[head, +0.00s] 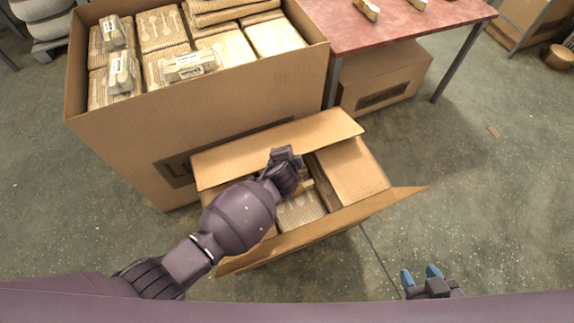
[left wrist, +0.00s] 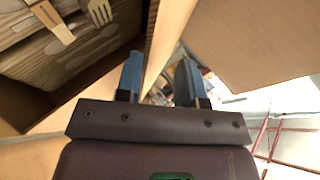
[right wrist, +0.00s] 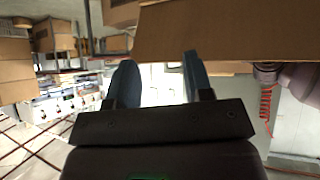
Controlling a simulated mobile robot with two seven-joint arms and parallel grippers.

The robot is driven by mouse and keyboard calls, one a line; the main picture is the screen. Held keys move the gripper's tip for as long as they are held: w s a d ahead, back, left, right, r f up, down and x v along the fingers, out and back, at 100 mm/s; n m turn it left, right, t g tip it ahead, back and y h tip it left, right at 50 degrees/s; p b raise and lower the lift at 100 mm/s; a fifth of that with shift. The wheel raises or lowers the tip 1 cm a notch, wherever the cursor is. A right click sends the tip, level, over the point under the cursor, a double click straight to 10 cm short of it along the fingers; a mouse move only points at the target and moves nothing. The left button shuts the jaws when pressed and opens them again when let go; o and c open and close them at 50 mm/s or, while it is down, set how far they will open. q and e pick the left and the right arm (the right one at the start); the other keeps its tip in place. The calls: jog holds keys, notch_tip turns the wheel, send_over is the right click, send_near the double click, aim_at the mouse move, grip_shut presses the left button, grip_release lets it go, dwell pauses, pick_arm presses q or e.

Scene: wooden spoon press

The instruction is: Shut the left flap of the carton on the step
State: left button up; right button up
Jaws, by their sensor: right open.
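The open carton (head: 375,205) is low in the middle of the head view, with packs of wooden cutlery (head: 300,212) inside. Its far flap (head: 275,145) and near flap (head: 320,232) stand outward; the right flap (head: 352,170) lies over the opening. My left forearm covers the left side, so the left flap's state cannot be told. The step is hidden. My left gripper (head: 285,157) is over the opening; in the left wrist view its fingers (left wrist: 158,82) are apart, near a cardboard edge (left wrist: 152,45). My right gripper (head: 421,278) is open and empty, right of the carton.
A big carton (head: 130,145) full of cutlery packs stands behind, at the left. A red-topped table (head: 400,30) is at the back right, with another carton (head: 385,75) beneath it. The floor (head: 480,190) on the right is mostly clear.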

pick_arm(q)
jog(key=r, duration=0.2)
jog(key=r+p, duration=0.1)
jog(key=r, duration=0.2)
jog(key=shift+w, duration=0.2)
notch_tip(320, 180, up, 9)
jog(key=p, duration=0.4)
jog(key=shift+s+r, duration=0.15)
jog(key=shift+s, duration=0.05)
pick_arm(e)
notch_tip(320, 180, up, 4)
jog(key=shift+a+r, duration=0.1)
jog(key=shift+r, duration=0.1)
